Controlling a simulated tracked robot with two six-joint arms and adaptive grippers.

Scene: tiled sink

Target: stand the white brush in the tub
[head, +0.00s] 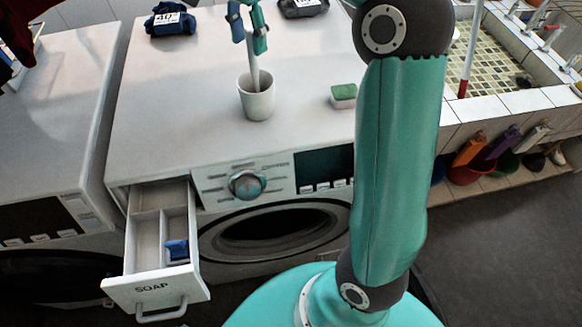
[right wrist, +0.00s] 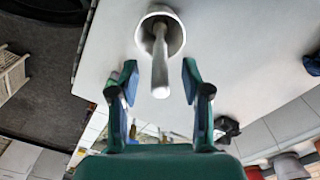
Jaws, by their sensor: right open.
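The white brush (head: 253,70) stands in the white tub (head: 257,104) on top of the washing machine, with its handle sticking up out of the rim. My right gripper (head: 249,30) is above the tub, with its fingers apart around the upper handle. In the right wrist view the brush handle (right wrist: 160,66) rises from the tub (right wrist: 178,36) and points towards the open right gripper (right wrist: 155,78). A gap shows on both sides between the handle and the fingers. The brush's lower end is hidden inside the tub. My left gripper is not in view.
A green and white sponge (head: 343,95) lies right of the tub. A blue packet (head: 170,20) and a dark packet (head: 302,6) lie farther back. The SOAP drawer (head: 155,290) is pulled out at the front left. A tiled sink (head: 505,65) is at the right.

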